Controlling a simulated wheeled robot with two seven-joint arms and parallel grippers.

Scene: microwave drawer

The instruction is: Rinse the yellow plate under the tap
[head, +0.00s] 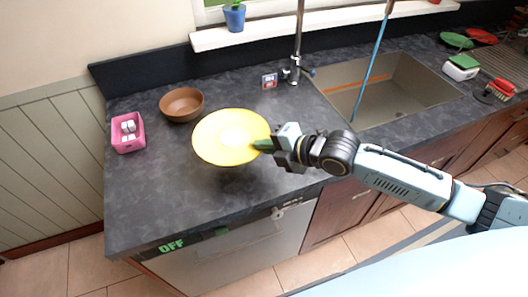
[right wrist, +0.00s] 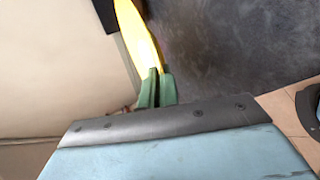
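The yellow plate (head: 231,137) is in the head view, over the counter left of the sink. A shadow under its front edge suggests it is held above the counter. My right gripper (head: 266,146) is shut on the plate's right rim. In the right wrist view the green fingertips (right wrist: 156,85) pinch the plate (right wrist: 138,35), which shows edge-on. My left gripper is not in view.
A brown bowl (head: 182,104) sits close behind the plate on the left. A pink box (head: 128,133) with white items is at the counter's left. A small card (head: 269,81) stands near the tap. Dishes and a brush (head: 499,89) are right of the sink.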

